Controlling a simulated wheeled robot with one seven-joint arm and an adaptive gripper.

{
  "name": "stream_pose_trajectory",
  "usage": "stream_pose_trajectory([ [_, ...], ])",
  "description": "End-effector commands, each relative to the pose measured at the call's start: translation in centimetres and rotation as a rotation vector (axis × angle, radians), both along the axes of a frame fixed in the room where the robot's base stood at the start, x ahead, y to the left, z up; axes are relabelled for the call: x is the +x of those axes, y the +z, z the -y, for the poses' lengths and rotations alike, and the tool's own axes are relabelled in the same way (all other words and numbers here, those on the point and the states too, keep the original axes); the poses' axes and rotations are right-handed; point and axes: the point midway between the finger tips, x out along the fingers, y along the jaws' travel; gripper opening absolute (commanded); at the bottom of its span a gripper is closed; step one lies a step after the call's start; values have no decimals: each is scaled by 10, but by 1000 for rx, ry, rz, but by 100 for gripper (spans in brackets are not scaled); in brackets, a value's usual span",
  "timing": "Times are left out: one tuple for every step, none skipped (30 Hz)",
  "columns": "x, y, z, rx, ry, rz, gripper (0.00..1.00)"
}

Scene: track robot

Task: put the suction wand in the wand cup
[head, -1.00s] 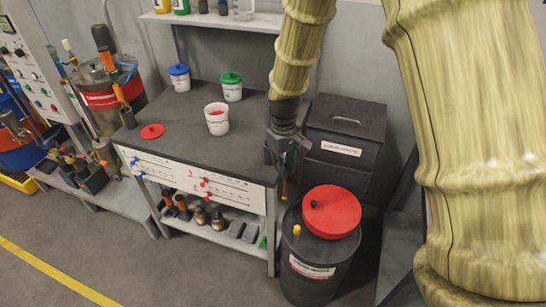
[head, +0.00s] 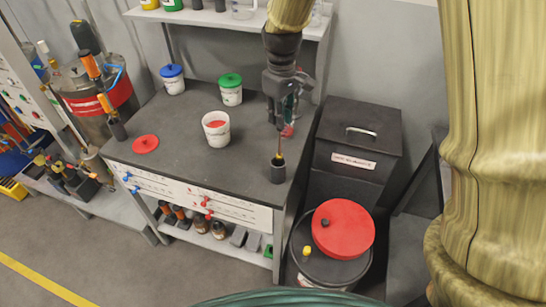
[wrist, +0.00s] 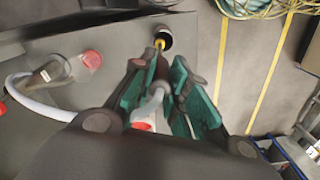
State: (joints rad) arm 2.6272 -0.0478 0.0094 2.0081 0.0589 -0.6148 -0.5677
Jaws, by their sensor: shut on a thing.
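My gripper (head: 284,100) is over the right end of the dark bench, pointing down, and is shut on the suction wand (head: 279,141). The thin wand hangs down from the fingers with a yellow part near its lower end. The wand cup (head: 278,174) is a small black cup on the bench near its right front edge. The wand's lower end shows at the cup's mouth; I cannot tell whether it is inside or just above. In the wrist view the wand (wrist: 161,68) runs between the green finger pads (wrist: 165,85) toward the round black cup (wrist: 166,33).
A white tub (head: 216,137), a blue-lidded tub (head: 173,86), a green-lidded tub (head: 231,96) and a red lid (head: 145,144) are on the bench. A black bin (head: 357,145) and a red-lidded drum (head: 343,229) stand right of it. A pale hose (wrist: 30,105) shows in the wrist view.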

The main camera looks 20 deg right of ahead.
Motion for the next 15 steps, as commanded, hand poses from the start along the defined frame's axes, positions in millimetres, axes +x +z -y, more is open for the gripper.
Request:
stream_pose_trajectory([
  [-1,-4,-2,-1,3,-3,0],
  [-1,-7,-3,-1,5,-3,0],
  [-1,-13,-5,-1,7,-3,0],
  [0,-18,-6,0,9,-4,0],
  [1,-22,-7,1,10,-5,0],
  [2,-29,-8,1,11,-5,0],
  [3,-33,-9,1,12,-5,0],
  [3,-37,-9,0,13,-6,0],
  [3,-42,-10,0,14,-6,0],
  [4,-45,-10,1,14,-5,0],
  [4,-47,-10,0,14,-4,0],
  [4,-50,-10,0,14,-4,0],
  [4,-51,-10,0,14,-4,0],
  [4,-53,-10,0,14,-4,0],
  [4,-54,-9,0,13,-4,0],
])
